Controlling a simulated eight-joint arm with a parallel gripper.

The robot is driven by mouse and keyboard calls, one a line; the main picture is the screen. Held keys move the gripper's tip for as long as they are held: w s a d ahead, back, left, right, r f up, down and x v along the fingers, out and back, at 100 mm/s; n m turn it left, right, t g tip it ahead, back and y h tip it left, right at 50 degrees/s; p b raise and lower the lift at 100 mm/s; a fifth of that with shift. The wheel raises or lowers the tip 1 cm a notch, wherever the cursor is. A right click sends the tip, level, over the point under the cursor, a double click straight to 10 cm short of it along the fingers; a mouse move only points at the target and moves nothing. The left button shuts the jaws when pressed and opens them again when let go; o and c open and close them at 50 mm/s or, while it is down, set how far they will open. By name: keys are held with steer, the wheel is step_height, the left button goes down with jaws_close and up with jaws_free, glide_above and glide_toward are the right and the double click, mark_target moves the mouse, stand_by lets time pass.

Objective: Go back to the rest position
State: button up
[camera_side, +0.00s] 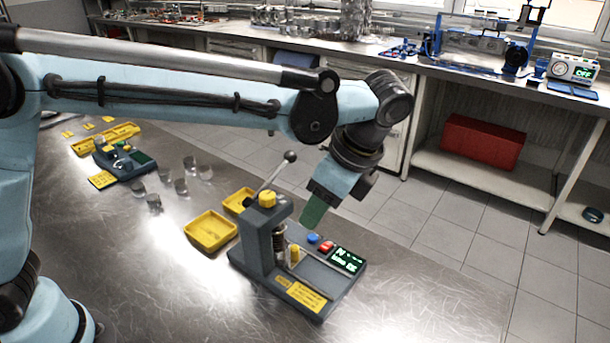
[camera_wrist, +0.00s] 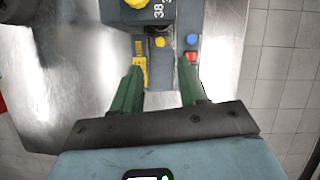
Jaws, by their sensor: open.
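My gripper (camera_side: 314,212) hangs from my light-blue arm, just above and behind the grey press station on the steel table. In the wrist view my gripper (camera_wrist: 162,82) shows two green fingers spread apart with nothing between them. The press station (camera_side: 258,240) has a lever with a ball knob, a yellow cap, a blue button, a red button and a lit green display. In the wrist view the station (camera_wrist: 163,66) lies beyond and between the fingers. I cannot tell the exact gap between the fingers and the station.
Yellow trays (camera_side: 210,231) stand left of the press. Several metal cylinders (camera_side: 181,186) and a second small station (camera_side: 125,162) sit farther left on the table. A back bench (camera_side: 420,65) holds blue equipment; a red box (camera_side: 482,142) is on its lower shelf. The table's near right is clear.

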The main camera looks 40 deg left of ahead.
steer(key=a+r+n+t, duration=0.1)
steer(key=a, duration=0.2)
steer(key=a+r+y, duration=0.1)
steer(key=a+r, duration=0.1)
steer(key=a, duration=0.2)
steer(key=w+a+r+n+t, duration=0.1)
steer(key=a, duration=0.2)
steer(key=shift+a+r+n+t+y, duration=0.3)
steer(key=shift+a, duration=0.05)
steer(key=s+a+f+n+t+h, duration=0.5)
steer(key=s+n, duration=0.4)
steer(key=n, duration=0.4)
steer(key=a+h, duration=0.1)
steer(key=a, duration=0.1)
steer(key=shift+s+a+f+n, duration=0.2)
steer(key=shift+a+f+n, duration=0.1)
steer(key=shift+f, duration=0.1)
